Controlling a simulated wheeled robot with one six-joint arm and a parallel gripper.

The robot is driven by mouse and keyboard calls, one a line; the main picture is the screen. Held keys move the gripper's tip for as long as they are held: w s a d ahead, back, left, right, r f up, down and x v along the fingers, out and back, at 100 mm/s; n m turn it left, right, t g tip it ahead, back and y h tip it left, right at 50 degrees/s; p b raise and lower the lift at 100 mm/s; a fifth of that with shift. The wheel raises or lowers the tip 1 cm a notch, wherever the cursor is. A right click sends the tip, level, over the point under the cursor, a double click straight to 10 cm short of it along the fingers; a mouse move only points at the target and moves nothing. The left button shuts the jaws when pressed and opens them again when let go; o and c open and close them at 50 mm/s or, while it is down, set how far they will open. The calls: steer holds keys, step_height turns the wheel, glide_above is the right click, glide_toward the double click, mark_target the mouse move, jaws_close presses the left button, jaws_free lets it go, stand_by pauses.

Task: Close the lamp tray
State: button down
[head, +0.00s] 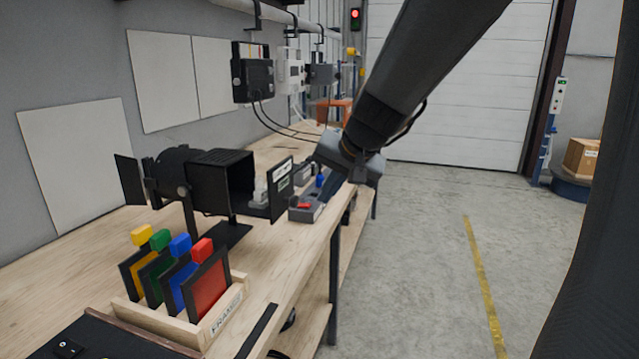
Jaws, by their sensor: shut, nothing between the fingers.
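A black stage lamp (222,180) stands on the wooden bench. A black upright panel with a pale label (281,189) stands out to the right of its housing, with a gap between them. It appears to be the front of the lamp tray, slid out. A small pale grey part shows in the gap, behind the panel. My gripper (327,190) is to the right of the panel, over the bench edge, pointing down. Its fingers are shut and hold nothing. It looks apart from the panel, but the depth between them is hard to judge.
A grey box with a red button (304,207) sits right of the panel, near my gripper. A wooden rack (180,322) holds several coloured frames in front of the lamp. Black and white boxes (253,75) hang above the bench.

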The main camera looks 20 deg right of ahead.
steer(key=w+a+f+p, duration=0.2)
steer(key=w+a, duration=0.1)
steer(key=w, duration=0.1)
steer(key=shift+w+a+f, duration=0.2)
steer(key=shift+a+f, duration=0.15)
